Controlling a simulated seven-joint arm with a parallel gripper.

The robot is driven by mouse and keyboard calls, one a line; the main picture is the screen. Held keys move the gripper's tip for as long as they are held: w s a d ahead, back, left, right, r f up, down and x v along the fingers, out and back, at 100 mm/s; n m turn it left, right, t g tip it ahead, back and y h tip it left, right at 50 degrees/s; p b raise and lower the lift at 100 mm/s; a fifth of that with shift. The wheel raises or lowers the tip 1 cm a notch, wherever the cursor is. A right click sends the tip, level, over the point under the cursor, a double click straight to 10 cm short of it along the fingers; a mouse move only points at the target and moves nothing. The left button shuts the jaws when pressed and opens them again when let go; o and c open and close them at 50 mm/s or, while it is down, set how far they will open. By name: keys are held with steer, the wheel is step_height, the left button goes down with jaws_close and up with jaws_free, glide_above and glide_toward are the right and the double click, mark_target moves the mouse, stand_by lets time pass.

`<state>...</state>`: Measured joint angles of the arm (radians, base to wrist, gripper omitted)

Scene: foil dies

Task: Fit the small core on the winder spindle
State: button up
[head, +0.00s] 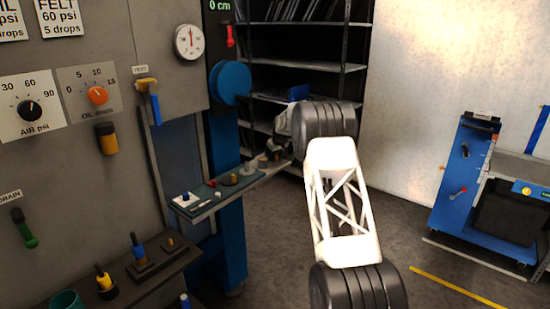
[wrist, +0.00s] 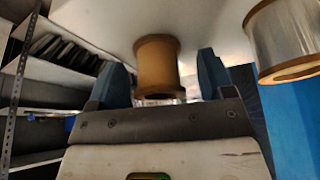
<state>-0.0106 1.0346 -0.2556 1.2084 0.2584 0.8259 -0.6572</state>
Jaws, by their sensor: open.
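A small brown core (wrist: 157,72), a short cylinder with wider ends, shows in the wrist view between the two blue fingers of my gripper (wrist: 162,58). The fingers stand apart, with a visible gap on each side of the core. I cannot tell whether the core is level with the fingertips or beyond them, or what supports it. In the head view my own arm hides most of my gripper, and I cannot pick out the core. I cannot make out the winder spindle for certain in either view.
A foil roll on a brown core (wrist: 288,40) is close at the right in the wrist view. In the head view, a narrow ledge (head: 205,208) carries several small parts beside a blue column with a blue disc (head: 230,82). Dark shelving (head: 300,68) stands behind my arm.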

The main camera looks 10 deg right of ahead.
stand_by(0.5)
steer(key=c, duration=1)
steer(key=shift+r, duration=0.2)
steer(key=shift+r, duration=1.5)
steer(key=shift+s+r, duration=0.15)
steer(key=shift+r, duration=0.05)
steer(key=shift+s+d+r, duration=0.1)
steer(key=shift+s+r, duration=0.15)
steer(key=shift+s, duration=2.35)
steer(key=shift+s+d+r, duration=0.1)
steer(key=shift+s+r, duration=0.1)
steer(key=shift+s, duration=2.45)
steer(key=shift+s+d+r, duration=0.1)
steer(key=shift+s+r, duration=0.15)
steer(key=shift+s, duration=2.35)
steer(key=w+a+r, duration=0.1)
steer(key=a, duration=0.4)
steer(key=a+r, duration=0.2)
steer(key=a, duration=0.2)
steer(key=w+a+r, duration=0.1)
steer(key=a, duration=0.4)
steer(key=shift+w+a+r, duration=0.3)
steer(key=shift+w+r, duration=0.05)
